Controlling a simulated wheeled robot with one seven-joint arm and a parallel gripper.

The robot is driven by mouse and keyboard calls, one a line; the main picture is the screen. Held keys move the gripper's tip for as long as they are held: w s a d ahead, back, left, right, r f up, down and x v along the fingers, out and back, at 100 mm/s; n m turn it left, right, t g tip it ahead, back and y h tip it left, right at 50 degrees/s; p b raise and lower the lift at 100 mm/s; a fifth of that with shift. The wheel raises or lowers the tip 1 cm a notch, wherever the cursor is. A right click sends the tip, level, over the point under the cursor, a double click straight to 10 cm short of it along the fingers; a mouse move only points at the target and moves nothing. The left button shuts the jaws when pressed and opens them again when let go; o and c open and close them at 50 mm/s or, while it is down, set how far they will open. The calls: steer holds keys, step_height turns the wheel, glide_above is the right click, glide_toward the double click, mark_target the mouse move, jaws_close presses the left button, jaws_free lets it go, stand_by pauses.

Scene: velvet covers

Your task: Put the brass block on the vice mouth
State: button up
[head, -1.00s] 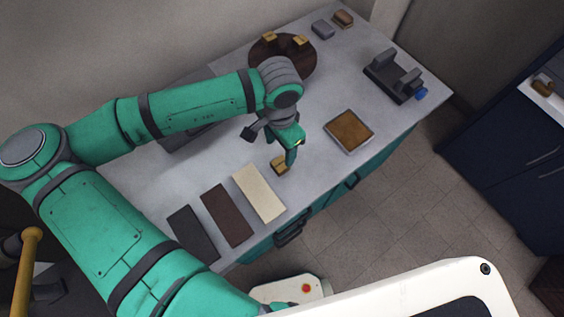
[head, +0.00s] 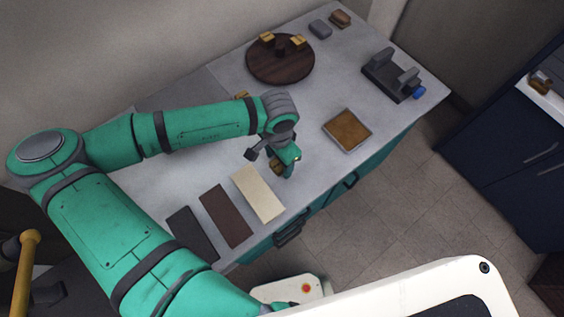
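A small brass block (head: 277,168) sits on the grey bench, just behind the pale cloth strip. My gripper (head: 287,171) is down at this block, pointing at the bench, and hides part of it. Whether its fingers are open or closed on the block is too small to tell. The vice (head: 380,82) is dark grey with two upright jaws, an open gap between them and a blue handle end (head: 418,92). It stands at the bench's right end, away from my gripper, and nothing shows in its mouth.
A round wooden board (head: 281,68) with brass pieces stands at the back. Another brass piece (head: 241,95) is partly hidden by my arm. A brown-lined tray (head: 347,130) lies between gripper and vice. Black, brown and cream strips (head: 260,195) lie at the front. Grey and brown blocks (head: 320,29) sit far back.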

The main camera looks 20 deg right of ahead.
jaws_close()
steer(key=shift+r, duration=0.1)
